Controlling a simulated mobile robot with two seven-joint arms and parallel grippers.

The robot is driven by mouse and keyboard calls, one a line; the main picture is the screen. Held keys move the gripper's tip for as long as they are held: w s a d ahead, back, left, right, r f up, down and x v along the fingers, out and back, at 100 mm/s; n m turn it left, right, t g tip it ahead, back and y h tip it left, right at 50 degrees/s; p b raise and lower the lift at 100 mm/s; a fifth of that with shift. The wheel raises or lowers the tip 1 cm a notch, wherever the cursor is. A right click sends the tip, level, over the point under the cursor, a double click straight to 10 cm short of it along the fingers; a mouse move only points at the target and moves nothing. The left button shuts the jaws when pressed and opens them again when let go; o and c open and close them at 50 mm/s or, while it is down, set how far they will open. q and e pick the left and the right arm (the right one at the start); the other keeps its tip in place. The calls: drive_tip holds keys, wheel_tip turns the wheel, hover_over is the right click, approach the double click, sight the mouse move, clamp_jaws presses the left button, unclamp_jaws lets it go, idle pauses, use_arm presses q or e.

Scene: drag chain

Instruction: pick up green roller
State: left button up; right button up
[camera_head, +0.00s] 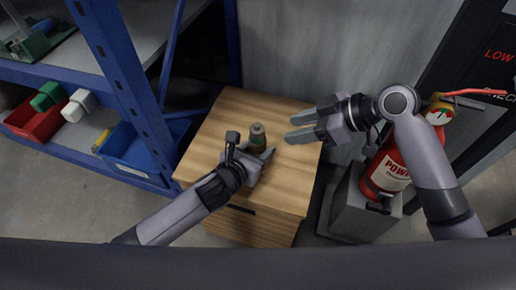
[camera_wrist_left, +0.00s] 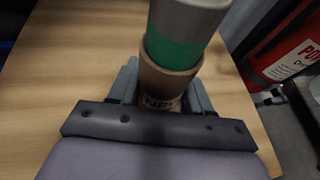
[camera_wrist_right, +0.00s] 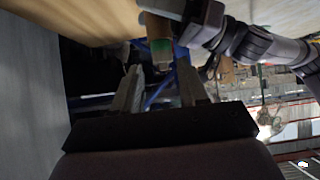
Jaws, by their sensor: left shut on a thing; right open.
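The green roller (camera_head: 258,134) stands roughly upright over the wooden cabinet top, a brown and grey cylinder with a green band. In the left wrist view the roller (camera_wrist_left: 178,45) rises between the fingers, its lower brown part between them. My left gripper (camera_head: 254,154) is shut on it; I cannot tell whether its base touches the wood. My right gripper (camera_head: 293,128) is open and empty, to the right of the roller and apart from it. The roller (camera_wrist_right: 160,45) also shows in the right wrist view, beyond the open fingers.
The wooden cabinet top (camera_head: 212,135) is otherwise clear. A blue shelf rack (camera_head: 122,88) with a red bin (camera_head: 32,122) and a blue bin (camera_head: 135,158) stands at left. A red fire extinguisher (camera_head: 386,172) stands on a grey block (camera_head: 352,212) close on the right. A grey wall is behind.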

drive_tip(key=o, duration=0.5)
drive_tip(key=shift+c, duration=0.2)
drive_tip(key=n+t+h, duration=0.5)
drive_tip(key=n+t, duration=0.4)
drive_tip(key=n, duration=1.6)
approach(260, 136)
drive_tip(key=shift+t, duration=0.3)
drive_tip(key=shift+f+x, duration=0.15)
drive_tip(key=shift+x, duration=2.8)
drive_tip(key=shift+f+x, duration=0.15)
drive_tip(key=shift+x, duration=2.85)
